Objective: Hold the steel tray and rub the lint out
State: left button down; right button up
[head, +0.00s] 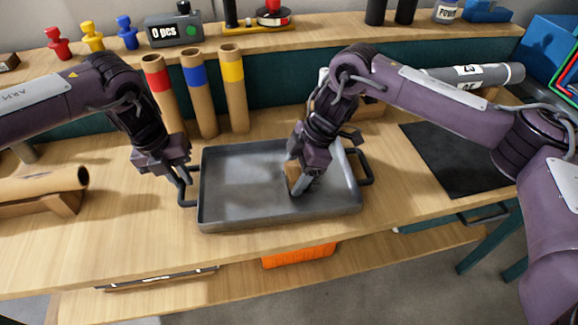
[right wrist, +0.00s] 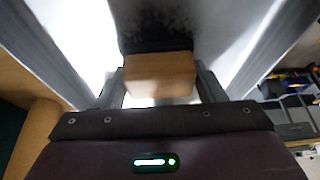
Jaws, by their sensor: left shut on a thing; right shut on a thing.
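The steel tray (head: 240,205) lies flat on the wooden table, with a dark handle at each short side. My left gripper (head: 184,180) is shut on the tray's left handle (head: 187,201). My right gripper (head: 296,186) is inside the tray, right of its middle, shut on a wooden-backed brush (head: 291,172). In the right wrist view the brush's pale wooden block (right wrist: 160,75) sits between the fingers, with dark bristles beyond it against the grey tray. I cannot make out lint on the tray floor; the gripper hides part of it.
Cardboard tubes with red, blue and yellow bands (head: 233,90) stand behind the tray. A brown roll (head: 45,184) lies on a wooden cradle at the left. A black mat (head: 455,160) lies at the right. An orange bin (head: 298,256) is on the shelf below.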

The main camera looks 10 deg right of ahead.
jog(key=d, duration=0.3)
jog(key=shift+s+d, duration=0.15)
jog(key=a, duration=0.4)
jog(key=shift+a, duration=0.4)
jog(key=shift+w, duration=0.45)
jog(key=shift+w+d+f, duration=0.1)
jog(key=shift+w+d, duration=0.25)
jog(key=shift+d, duration=0.05)
jog(key=shift+s+d, duration=0.15)
jog(key=shift+d, duration=1.8)
jog(key=shift+a, duration=2.2)
jog(key=shift+a+r, duration=0.2)
jog(key=shift+w+r, duration=0.2)
jog(key=shift+r, duration=3.8)
